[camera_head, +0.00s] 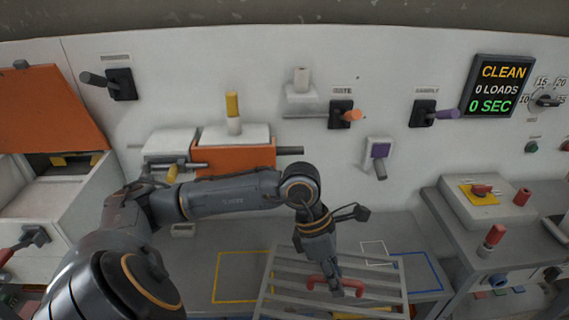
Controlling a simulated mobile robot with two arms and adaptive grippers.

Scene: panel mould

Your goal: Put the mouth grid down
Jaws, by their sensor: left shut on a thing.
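The mouth grid (285,276) is a grey frame of parallel bars with a red handle (318,281), low in the picture right of the middle. My left gripper (336,289) is shut on the red handle, pointing down from above. The grid lies over the front part of the grey bench and over some yellow seen between its bars. I cannot tell whether it rests on something or hangs just above. Its near edge is close to the bottom of the picture. My right gripper is not in view.
A yellow outline (216,278), a blue outline (437,274) and a small white outline (373,246) mark the grey bench (200,250). An orange-fronted box (232,157) stands at the back. A white panel with levers and a display (491,88) closes the rear. A control block (456,200) stands right.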

